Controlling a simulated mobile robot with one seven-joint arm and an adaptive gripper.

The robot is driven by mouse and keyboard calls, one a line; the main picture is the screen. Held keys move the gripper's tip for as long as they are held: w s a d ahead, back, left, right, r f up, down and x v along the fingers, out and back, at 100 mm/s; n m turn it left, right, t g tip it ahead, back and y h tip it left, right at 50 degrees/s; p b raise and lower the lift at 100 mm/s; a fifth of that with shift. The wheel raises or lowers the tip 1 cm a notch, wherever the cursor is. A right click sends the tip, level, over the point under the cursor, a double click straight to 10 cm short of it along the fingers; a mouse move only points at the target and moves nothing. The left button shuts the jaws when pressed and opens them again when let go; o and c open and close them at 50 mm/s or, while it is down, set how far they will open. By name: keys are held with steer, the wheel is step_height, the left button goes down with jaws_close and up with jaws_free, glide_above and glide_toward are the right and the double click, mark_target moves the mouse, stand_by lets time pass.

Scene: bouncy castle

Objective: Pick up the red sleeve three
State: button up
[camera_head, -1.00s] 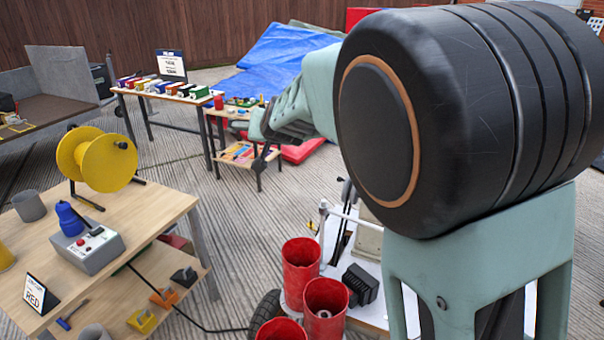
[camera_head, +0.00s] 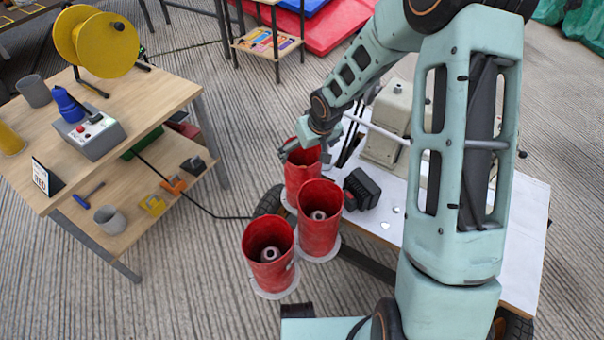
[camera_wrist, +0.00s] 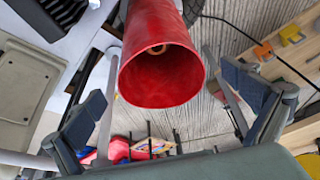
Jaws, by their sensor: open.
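Three red sleeves stand upright on round pale bases: a far one (camera_head: 301,182), a middle one (camera_head: 320,232) and a near one (camera_head: 270,272). I see no number on them. My gripper (camera_head: 300,148) is at the rim of the far sleeve and hides part of it. In the wrist view a red sleeve (camera_wrist: 160,55) fills the upper middle, its open mouth facing the camera, with a ring-like end visible inside. My open gripper (camera_wrist: 166,92) has one finger on each side of it, apart from its wall.
A white-topped cart (camera_head: 518,235) carries a beige machine (camera_head: 388,125) and a black block (camera_head: 361,189) close beside the sleeves. A wooden table (camera_head: 140,92) with a yellow reel (camera_head: 106,46) stands to the left.

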steer(key=b+x, duration=0.1)
steer(key=x, duration=0.3)
steer(key=shift+f, duration=0.3)
steer(key=b+x, duration=0.2)
steer(key=x, duration=0.3)
steer(key=shift+d+f, duration=0.1)
steer(key=shift+f, duration=0.1)
steer(key=shift+r, duration=0.1)
steer(key=c, duration=1.5)
